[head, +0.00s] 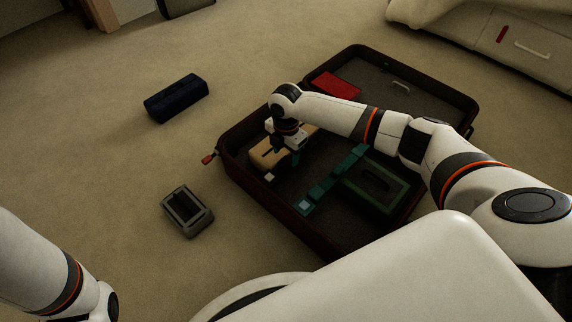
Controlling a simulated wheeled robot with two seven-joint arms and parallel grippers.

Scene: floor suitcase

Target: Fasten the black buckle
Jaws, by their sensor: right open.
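An open dark red suitcase (290,222) lies on the carpet, its lid spread toward the back right. My right arm reaches over it from the right. My right gripper (281,153) points down, open, at a tan item (265,153) in the left part of the base. I cannot tell whether it touches that item. A teal strap with blocky segments (322,189) runs across the base. A small pale piece (269,177) lies near the left wall. I cannot make out the black buckle clearly; the gripper may hide it. My left gripper is out of the picture; only its arm shows.
A dark green case (374,187) sits in the base and a red item (337,85) in the lid. A dark blue bag (176,98) and a grey tray-like object (187,211) lie on the carpet. A pale drawer unit (510,50) stands back right. Carpet left is mostly clear.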

